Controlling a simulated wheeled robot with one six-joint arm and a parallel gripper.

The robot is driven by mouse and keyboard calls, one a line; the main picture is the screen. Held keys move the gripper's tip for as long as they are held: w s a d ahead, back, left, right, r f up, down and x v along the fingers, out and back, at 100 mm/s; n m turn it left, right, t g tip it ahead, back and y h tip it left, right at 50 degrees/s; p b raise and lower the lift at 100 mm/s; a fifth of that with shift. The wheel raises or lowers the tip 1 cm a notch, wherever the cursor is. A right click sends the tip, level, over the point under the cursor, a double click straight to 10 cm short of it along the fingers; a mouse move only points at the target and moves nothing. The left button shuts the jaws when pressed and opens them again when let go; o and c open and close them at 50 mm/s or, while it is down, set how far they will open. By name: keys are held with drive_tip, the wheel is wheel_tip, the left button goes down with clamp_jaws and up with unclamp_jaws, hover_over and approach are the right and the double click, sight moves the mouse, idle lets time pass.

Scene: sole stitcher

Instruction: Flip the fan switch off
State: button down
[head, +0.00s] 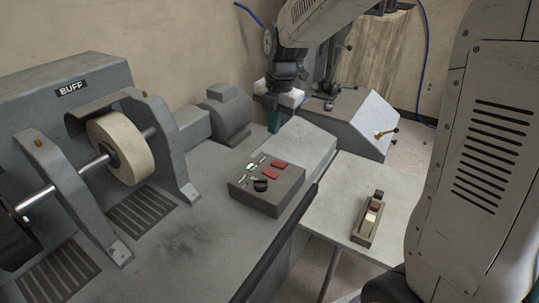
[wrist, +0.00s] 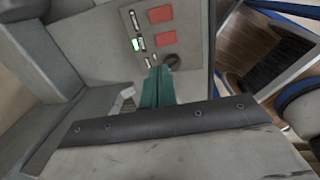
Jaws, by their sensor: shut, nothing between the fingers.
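A grey control box (head: 266,205) sits on the bench with two red rocker switches (head: 271,174), a black knob (head: 260,185) and a lit green lamp (head: 250,167). Small pale labels beside them are too small to read, so I cannot tell which rocker is for the fan. In the wrist view the red rockers (wrist: 163,27), knob (wrist: 172,62) and green lamp (wrist: 137,44) show beyond my fingertips. My gripper (head: 273,126) has teal fingers, shut and empty, above the bench behind the box. In the wrist view my gripper (wrist: 160,70) appears beside the knob; contact cannot be told.
A buffing wheel (head: 121,149) on a shaft stands at the left under a BUFF sign. A grey motor (head: 229,114) is behind the box. A side table (head: 350,185) at the right holds a wooden tool (head: 367,224). The bench in front of the box is clear.

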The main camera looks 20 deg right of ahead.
sight(268, 170)
drive_tip(key=f, duration=0.4)
drive_tip(key=w+f, duration=0.1)
drive_tip(key=f, duration=0.4)
drive_tip(key=a+f, duration=0.1)
drive_tip(key=f, duration=0.3)
drive_tip(key=shift+w+f, duration=0.2)
drive_tip(key=shift+f, duration=0.2)
